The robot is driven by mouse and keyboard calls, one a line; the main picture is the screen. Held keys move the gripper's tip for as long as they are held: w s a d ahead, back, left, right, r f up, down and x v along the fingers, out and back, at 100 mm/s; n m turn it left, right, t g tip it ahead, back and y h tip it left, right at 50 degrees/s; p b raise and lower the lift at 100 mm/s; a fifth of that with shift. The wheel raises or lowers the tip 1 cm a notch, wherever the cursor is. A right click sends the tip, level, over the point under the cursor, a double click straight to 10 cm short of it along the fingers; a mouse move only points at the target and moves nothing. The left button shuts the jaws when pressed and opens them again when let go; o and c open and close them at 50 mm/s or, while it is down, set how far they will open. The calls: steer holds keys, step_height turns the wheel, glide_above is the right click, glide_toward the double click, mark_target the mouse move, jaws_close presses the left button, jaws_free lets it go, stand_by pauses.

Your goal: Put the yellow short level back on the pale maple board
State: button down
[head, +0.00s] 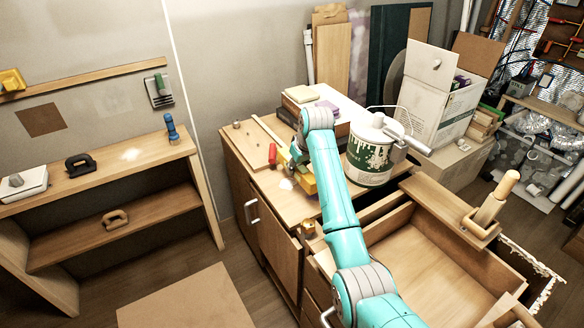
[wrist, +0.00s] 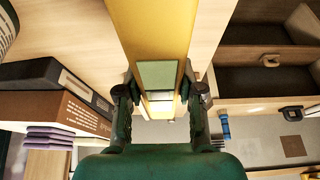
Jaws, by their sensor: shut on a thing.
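The yellow short level (wrist: 152,35) is between the fingers of my gripper (wrist: 160,100) in the wrist view, with a pale green patch on its face close to the fingers. My gripper is shut on it. In the head view the level (head: 308,184) shows as a yellow piece beside my arm, over the cabinet top, and my gripper (head: 296,156) is partly hidden by the arm. A pale narrow wooden board (head: 268,132) lies on the cabinet top left of the gripper; I cannot tell for sure that it is the maple board. Whether the level touches the top is unclear.
A paint-splashed can (head: 369,155) stands right of my arm. A red cylinder (head: 272,154) lies near the gripper's left. Books (head: 300,97) are stacked behind. An open drawer (head: 420,255) is in front right. A shelf unit (head: 100,185) stands at left.

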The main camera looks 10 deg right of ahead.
mark_target(303, 170)
steer(key=shift+a, duration=0.1)
steer(key=shift+f, duration=0.15)
steer(key=shift+f, duration=2.8)
steer(key=shift+f, duration=0.55)
steer(key=c, duration=0.7)
jaws_free()
steer(key=shift+o, duration=0.2)
steer(key=v, duration=1.2)
